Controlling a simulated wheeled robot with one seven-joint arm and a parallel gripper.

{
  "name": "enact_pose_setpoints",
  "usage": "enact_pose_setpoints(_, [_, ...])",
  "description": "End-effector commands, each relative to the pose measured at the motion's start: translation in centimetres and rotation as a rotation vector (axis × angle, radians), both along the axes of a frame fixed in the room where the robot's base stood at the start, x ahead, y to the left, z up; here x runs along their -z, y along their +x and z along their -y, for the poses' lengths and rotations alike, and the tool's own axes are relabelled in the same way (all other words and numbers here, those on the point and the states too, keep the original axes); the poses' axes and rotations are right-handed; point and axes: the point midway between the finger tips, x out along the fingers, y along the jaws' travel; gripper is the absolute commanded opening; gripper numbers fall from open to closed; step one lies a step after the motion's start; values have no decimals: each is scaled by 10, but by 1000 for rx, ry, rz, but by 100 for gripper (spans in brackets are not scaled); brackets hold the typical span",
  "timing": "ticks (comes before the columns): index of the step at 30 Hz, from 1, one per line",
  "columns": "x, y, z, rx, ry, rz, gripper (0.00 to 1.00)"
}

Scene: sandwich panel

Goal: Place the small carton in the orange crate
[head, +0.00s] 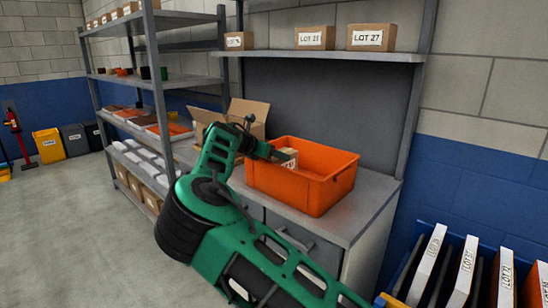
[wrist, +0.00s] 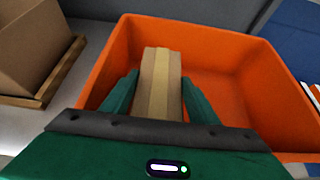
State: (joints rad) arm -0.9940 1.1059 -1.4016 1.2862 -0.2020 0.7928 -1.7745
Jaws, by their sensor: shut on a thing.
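The orange crate (head: 325,190) stands on the grey counter under the shelf. The small carton (head: 291,153) is brown with a pale label and shows at the crate's left inside. In the wrist view the carton (wrist: 160,82) is between the two green fingers of my gripper (wrist: 160,97), with the orange crate (wrist: 225,65) around and below it. My gripper (head: 281,156) is shut on the carton, inside the crate's outline. I cannot tell whether the carton touches the crate floor.
An open cardboard box (head: 247,112) stands left of the crate on the counter (head: 345,222). A shelf (head: 330,56) with labelled boxes runs above. A blue bin (head: 402,270) of labelled panels is at the lower right. The crate's right part is empty.

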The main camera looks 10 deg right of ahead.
Motion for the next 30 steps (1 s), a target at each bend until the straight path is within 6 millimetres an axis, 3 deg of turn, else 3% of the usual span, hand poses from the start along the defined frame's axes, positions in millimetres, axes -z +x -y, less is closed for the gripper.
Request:
enact_pose_setpoints(15, [11,0,0,0,0,0,10])
enact_pose_setpoints(16, [12,0,0,0,0,-1,57])
enact_pose_setpoints(18, [12,0,0,0,0,0,73])
enact_pose_setpoints(30, [6,0,0,0,1,1,73])
